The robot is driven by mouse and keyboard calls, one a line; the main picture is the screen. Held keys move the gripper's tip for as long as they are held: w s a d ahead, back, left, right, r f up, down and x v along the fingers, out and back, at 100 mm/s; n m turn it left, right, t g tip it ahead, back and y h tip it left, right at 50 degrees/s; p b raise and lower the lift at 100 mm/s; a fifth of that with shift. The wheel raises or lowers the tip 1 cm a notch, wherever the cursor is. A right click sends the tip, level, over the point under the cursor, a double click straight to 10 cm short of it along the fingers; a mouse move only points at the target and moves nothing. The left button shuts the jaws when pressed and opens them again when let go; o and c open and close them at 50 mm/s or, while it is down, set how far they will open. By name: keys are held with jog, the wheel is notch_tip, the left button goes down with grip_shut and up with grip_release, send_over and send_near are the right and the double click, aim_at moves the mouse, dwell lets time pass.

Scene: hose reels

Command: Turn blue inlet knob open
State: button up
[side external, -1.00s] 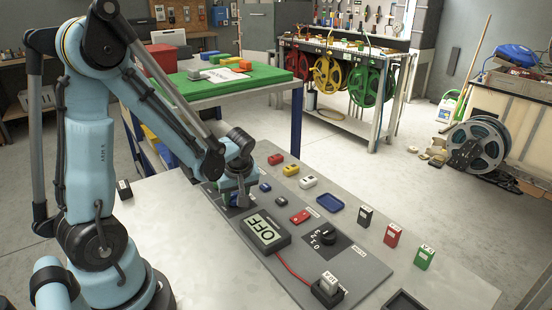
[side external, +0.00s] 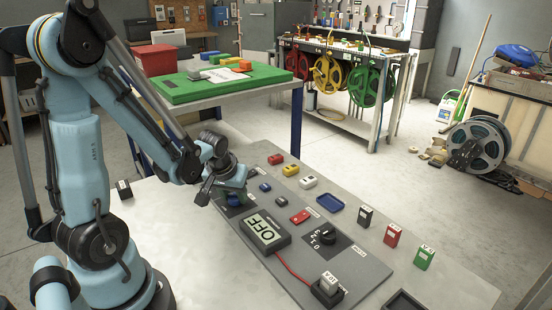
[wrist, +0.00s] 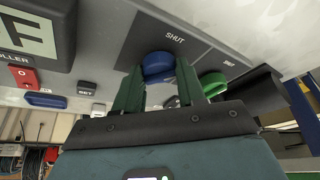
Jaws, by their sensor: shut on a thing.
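The blue inlet knob (wrist: 158,66) is between my gripper's green fingers in the wrist view, beside a dark plate with the word SHUT printed on it. My gripper (wrist: 160,80) is shut on the knob. In the side external view my gripper (side external: 235,190) is low at the far left end of the grey panel, with a bit of the blue knob (side external: 234,200) showing under it. The fingers cover part of the knob, and I cannot tell its exact angle.
A green rounded piece (wrist: 213,83) is close to the right finger. The panel (side external: 345,265) carries a display reading OFF (side external: 264,231), a black dial (side external: 327,235) and small coloured blocks. Black, red and green labelled blocks stand on the right.

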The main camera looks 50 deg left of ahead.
jog(key=m+h, duration=0.1)
jog(key=m, duration=0.1)
jog(key=m+h, duration=0.1)
jog(key=m, duration=0.2)
jog(key=shift+a+m+t, duration=0.2)
jog(key=shift+m+t, duration=0.1)
jog(key=shift+t, duration=0.1)
jog(key=shift+m+h, duration=0.9)
jog(key=shift+m, duration=1.4)
jog(key=o, duration=1.1)
jog(key=shift+c, duration=0.2)
jog(key=shift+s+r, duration=0.1)
jog(key=v, duration=1.2)
jog(key=shift+a, duration=0.15)
